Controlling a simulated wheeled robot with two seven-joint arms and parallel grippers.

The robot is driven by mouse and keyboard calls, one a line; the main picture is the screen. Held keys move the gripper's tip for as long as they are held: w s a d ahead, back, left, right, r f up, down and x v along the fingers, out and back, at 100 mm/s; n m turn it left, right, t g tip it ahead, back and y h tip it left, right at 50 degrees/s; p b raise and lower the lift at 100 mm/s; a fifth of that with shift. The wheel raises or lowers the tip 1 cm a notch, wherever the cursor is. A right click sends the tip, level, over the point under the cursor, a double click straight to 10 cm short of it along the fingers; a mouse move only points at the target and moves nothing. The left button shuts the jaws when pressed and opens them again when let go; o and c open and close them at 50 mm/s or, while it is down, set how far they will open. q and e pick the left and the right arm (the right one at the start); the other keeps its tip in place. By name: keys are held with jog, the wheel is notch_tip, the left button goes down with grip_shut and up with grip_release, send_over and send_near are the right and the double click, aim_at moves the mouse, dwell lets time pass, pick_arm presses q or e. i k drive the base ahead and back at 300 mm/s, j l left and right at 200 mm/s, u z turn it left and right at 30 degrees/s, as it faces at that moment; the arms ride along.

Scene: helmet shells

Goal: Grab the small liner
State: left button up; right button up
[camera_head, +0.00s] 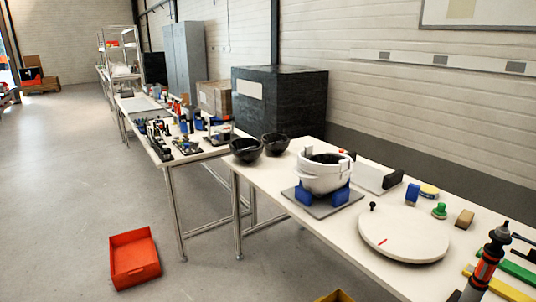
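Two black bowl-shaped pieces, which look like liners, stand side by side at the far left end of the near table. The left black liner (246,151) looks a little larger and nearer. The right black liner (276,145) looks a little smaller, but the size difference is slight. A white helmet shell (323,182) with a dark opening sits on blue supports (341,195) over a grey plate. Neither of my grippers is in view.
A white round disc (403,232) lies on the near table (262,178). Small coloured parts and a black-and-orange tool (485,267) are at the right. A large black box (280,105) stands behind. An orange bin (134,259) is on the floor at left.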

aim_at(275, 145)
jog(key=i+j, duration=0.45)
jog(key=i, duration=0.25)
jog(key=i+j+z, duration=0.1)
jog(key=i+j, duration=0.35)
jog(key=i, duration=0.25)
jog(key=i+j, duration=0.5)
jog(key=i, duration=0.2)
